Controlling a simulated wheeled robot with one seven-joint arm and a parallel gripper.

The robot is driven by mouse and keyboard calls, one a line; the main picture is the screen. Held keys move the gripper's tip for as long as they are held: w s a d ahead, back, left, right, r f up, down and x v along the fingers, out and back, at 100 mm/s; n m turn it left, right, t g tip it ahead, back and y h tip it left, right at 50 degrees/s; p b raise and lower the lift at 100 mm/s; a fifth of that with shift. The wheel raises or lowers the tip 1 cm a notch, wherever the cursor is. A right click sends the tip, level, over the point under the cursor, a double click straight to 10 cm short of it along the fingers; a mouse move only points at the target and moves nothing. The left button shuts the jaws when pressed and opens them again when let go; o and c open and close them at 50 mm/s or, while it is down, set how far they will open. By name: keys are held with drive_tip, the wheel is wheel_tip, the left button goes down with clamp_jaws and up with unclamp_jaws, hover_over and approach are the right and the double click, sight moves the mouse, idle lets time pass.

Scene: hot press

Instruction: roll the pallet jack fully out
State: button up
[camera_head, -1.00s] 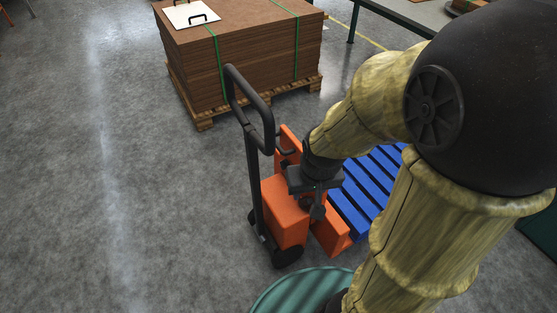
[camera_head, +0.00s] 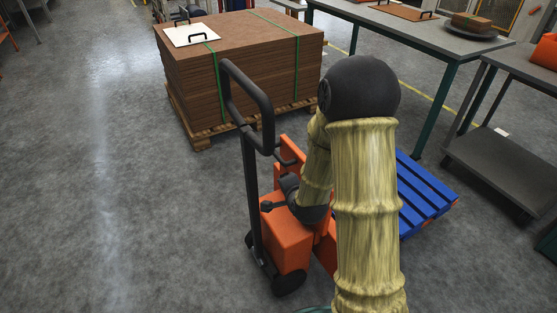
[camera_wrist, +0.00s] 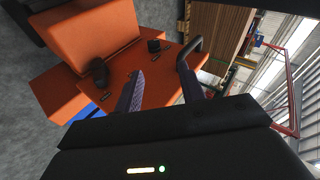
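The orange pallet jack (camera_head: 286,240) stands on the floor in the middle of the head view, with a tall black loop handle (camera_head: 248,130) at its left. A blue pallet (camera_head: 425,190) lies to its right. My arm hides the ground between them, so I cannot tell how far the forks sit under the pallet. In the wrist view, my gripper (camera_wrist: 160,72) has its two fingers apart with the jack's orange body (camera_wrist: 122,70) beyond them. A curved black bar (camera_wrist: 194,55) is close to the right finger; I cannot tell whether they touch.
A strapped stack of brown boards (camera_head: 240,70) on a wooden pallet (camera_head: 195,128) stands behind the jack. A workbench (camera_head: 425,30) and a grey cart (camera_head: 500,165) stand at the right. The floor (camera_head: 100,200) left of the jack is clear.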

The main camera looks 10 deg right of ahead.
sight(280, 161)
drive_tip(key=w+m+t, duration=0.1)
drive_tip(key=m, duration=0.2)
drive_tip(key=w+f+m+t, duration=0.1)
drive_tip(key=m+t, duration=0.1)
drive_tip(key=m, duration=0.2)
drive_tip(key=w+d+f+m+t, duration=0.1)
drive_tip(key=m+t, duration=0.1)
drive_tip(key=m, duration=0.1)
drive_tip(key=shift+w+f+m+h, duration=0.25)
drive_tip(key=shift+w+m+h, duration=0.05)
drive_tip(key=shift+w+h, duration=0.1)
drive_tip(key=b+x, duration=0.2)
drive_tip(key=x, duration=1.5)
drive_tip(key=shift+w, duration=0.15)
drive_tip(key=shift+c, duration=0.2)
clamp_jaws()
